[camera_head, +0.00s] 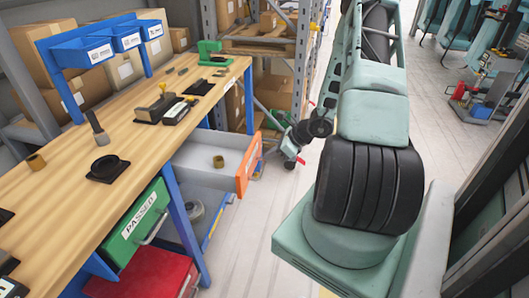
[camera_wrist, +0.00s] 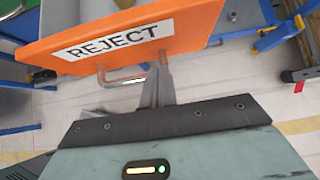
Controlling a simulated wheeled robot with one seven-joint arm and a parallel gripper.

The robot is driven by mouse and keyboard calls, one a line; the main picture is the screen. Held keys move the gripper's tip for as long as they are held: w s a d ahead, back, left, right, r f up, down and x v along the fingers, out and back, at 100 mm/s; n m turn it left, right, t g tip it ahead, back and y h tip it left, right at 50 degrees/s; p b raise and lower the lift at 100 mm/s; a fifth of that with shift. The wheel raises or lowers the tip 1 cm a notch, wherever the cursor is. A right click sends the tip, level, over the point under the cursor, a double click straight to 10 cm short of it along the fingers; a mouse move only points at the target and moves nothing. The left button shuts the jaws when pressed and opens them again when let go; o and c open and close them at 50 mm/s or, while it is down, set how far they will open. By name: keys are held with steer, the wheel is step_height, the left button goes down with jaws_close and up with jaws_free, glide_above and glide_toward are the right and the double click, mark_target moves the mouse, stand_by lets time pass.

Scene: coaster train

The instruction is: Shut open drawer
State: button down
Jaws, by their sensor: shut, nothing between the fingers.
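The open drawer (camera_head: 243,165) sticks out from under the workbench, with an orange front and a pale interior. Its front carries the label REJECT in the wrist view (camera_wrist: 185,28). A small brown ring (camera_head: 218,161) lies inside it. A metal bar handle (camera_wrist: 125,81) is on the front. My gripper (camera_wrist: 160,80) is shut and empty, its fingers pointing at the drawer front by the handle's right end. I cannot tell whether they touch. In the head view my gripper is small beside the drawer's outer side, partly unclear.
Below, a grey compartment with a blue edge holds a round grey part (camera_head: 194,213). A green PASSED drawer (camera_head: 135,222) and a red drawer (camera_head: 150,278) sit to the left. The wooden bench top (camera_head: 120,135) bears tools. Pale floor (camera_head: 250,235) is free right of the bench; shelving (camera_head: 301,60) stands behind.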

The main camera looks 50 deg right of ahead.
mark_target(256, 155)
steer(key=shift+w+a, duration=0.25)
steer(key=shift+w, duration=0.3)
steer(key=shift+w+a, duration=0.25)
steer(key=shift+w, duration=0.3)
steer(key=shift+w+a, duration=0.2)
steer(key=shift+w, duration=0.3)
steer(key=w+a+b, duration=0.2)
steer(key=w, duration=0.4)
steer(key=w+a+b, duration=0.2)
steer(key=w+a, duration=0.1)
steer(key=w, duration=0.3)
steer(key=w+a+b, duration=0.1)
steer(key=w+a, duration=0.1)
steer(key=w, duration=0.4)
steer(key=shift+w+a+b, duration=0.25)
steer(key=shift+a+b, duration=0.1)
steer(key=shift+b, duration=0.05)
steer(key=shift+w+a+r, duration=0.15)
steer(key=shift+w+a, duration=0.1)
steer(key=shift+w, duration=0.25)
steer(key=shift+w+a+r, duration=0.1)
